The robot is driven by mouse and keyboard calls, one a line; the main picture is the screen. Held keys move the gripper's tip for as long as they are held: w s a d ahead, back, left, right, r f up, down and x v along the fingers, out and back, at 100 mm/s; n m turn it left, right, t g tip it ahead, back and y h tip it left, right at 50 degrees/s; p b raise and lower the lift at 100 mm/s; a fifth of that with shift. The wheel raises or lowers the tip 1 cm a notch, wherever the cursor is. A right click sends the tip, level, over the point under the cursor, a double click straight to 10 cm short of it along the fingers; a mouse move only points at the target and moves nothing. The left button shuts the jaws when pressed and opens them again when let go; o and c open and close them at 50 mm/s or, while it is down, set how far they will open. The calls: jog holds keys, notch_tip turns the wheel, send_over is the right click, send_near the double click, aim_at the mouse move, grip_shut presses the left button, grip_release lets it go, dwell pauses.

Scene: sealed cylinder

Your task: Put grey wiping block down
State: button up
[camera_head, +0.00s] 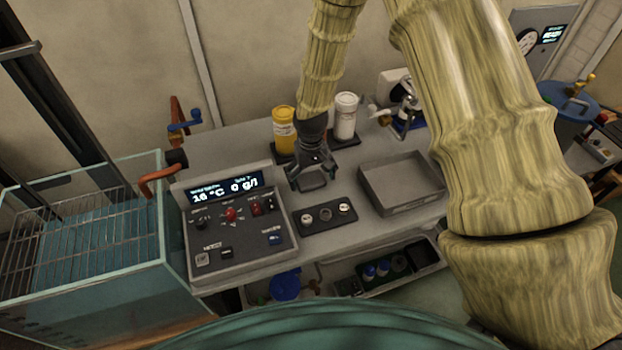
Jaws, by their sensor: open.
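My gripper (312,178) is open and points down over the grey bench, behind the dark strip with small round items. A dark grey shape (312,183) shows low between and just below its fingers. It may be the grey wiping block, but it is small and partly hidden by the fingers. I cannot tell whether the fingers touch it.
A yellow jar (284,131) and a white jar (345,116) stand behind my gripper. The dark strip (310,231) lies in front. A shallow grey tray (379,206) is to the right, a control panel (238,245) to the left. A water tank (165,235) stands far left.

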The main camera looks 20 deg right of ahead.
aim_at(311, 180)
notch_tip(311, 180, up, 11)
jog(key=b, duration=0.3)
dwell(0.5)
jog(key=shift+r, duration=0.1)
